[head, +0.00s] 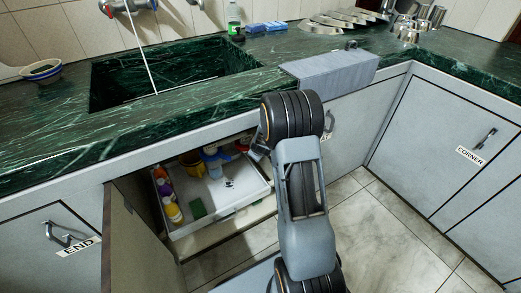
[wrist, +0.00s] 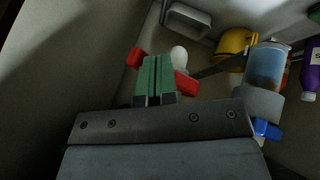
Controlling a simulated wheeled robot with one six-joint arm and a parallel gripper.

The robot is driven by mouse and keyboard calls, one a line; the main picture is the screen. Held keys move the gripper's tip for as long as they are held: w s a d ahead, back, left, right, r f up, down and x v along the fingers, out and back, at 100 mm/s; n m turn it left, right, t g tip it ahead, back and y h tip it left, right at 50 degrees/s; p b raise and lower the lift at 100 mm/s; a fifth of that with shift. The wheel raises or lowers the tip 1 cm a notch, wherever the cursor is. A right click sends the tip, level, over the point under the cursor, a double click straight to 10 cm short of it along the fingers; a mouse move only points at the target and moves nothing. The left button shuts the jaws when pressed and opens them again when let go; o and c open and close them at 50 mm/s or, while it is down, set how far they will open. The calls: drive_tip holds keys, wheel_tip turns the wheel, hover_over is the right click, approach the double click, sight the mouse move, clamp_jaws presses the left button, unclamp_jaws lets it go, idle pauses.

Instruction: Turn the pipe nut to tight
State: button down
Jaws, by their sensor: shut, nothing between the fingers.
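My gripper (wrist: 154,80) shows in the wrist view as two green fingers pressed together, with nothing between them. A red part (wrist: 185,84) shows on both sides of the fingertips, beside a white rounded piece (wrist: 179,55). I cannot tell whether the red part is the pipe nut, or whether the fingers touch it. To the right is a clear bluish filter housing (wrist: 266,68) with a grey collar and a blue fitting (wrist: 266,128). In the head view my arm reaches into the open cabinet under the sink, and the gripper is not clearly visible.
A white tray (head: 237,206) in the cabinet holds several bottles and a green sponge (head: 197,208). A yellow mug (wrist: 234,46) and a purple bottle (wrist: 310,80) stand near the housing. The open cabinet door (head: 141,240) and the countertop edge (head: 130,163) bound the space.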

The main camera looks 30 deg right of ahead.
drive_tip(key=s+a+r+p, duration=0.5)
drive_tip(key=s+r+p, duration=0.1)
drive_tip(key=s+r, duration=0.2)
drive_tip(key=shift+s, duration=0.15)
